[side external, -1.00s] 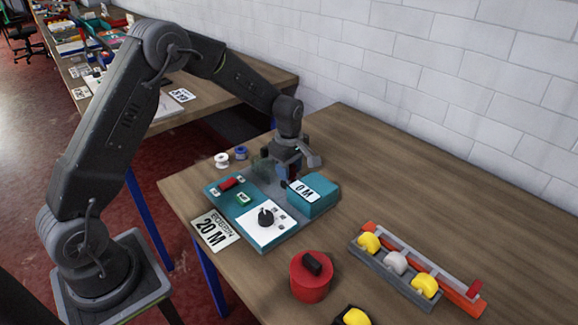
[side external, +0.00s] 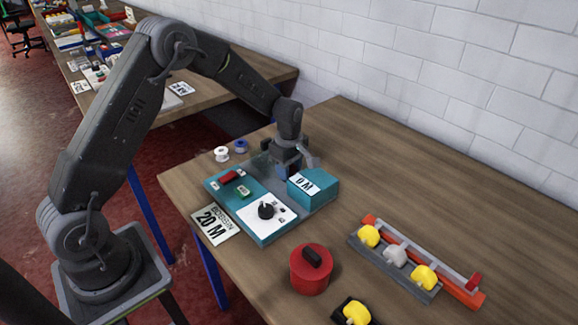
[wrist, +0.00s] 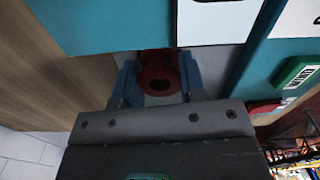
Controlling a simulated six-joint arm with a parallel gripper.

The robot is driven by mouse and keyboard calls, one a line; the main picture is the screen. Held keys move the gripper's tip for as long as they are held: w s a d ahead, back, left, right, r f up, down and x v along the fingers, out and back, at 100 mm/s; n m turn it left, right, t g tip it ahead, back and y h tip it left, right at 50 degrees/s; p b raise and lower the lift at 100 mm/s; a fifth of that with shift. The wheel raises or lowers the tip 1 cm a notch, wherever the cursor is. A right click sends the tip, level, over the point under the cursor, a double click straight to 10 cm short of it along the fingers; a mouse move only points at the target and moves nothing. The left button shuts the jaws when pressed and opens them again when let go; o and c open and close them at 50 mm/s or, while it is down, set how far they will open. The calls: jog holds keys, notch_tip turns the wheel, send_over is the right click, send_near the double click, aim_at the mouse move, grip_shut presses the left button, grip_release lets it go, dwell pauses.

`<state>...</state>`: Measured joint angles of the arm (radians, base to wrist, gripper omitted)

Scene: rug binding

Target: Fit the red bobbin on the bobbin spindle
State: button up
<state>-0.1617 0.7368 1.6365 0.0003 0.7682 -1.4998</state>
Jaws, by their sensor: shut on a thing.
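My gripper (side external: 284,174) is low over the back of the teal winder unit (side external: 262,232), behind its raised teal box (side external: 313,196). In the wrist view its blue fingers (wrist: 159,80) are shut on the red bobbin (wrist: 153,57), one on each side. The bobbin's dark centre hole faces the wrist camera, and a grey surface shows around it. In the side view the bobbin is hidden by the gripper. I cannot make out the bobbin spindle in either view, so I cannot tell whether the bobbin is around it.
A white spool (side external: 221,154) and a blue spool (side external: 240,146) stand behind the unit. A black knob (side external: 266,211) and a red switch (side external: 229,177) are on its top. A red lidded pot (side external: 310,272) and a grey rack (side external: 392,268) stand at the right front. The back right tabletop is clear.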

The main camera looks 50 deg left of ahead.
jog(key=shift+f, duration=0.15)
jog(key=o, duration=1)
notch_tip(320, 180, up, 14)
jog(key=shift+f, duration=0.1)
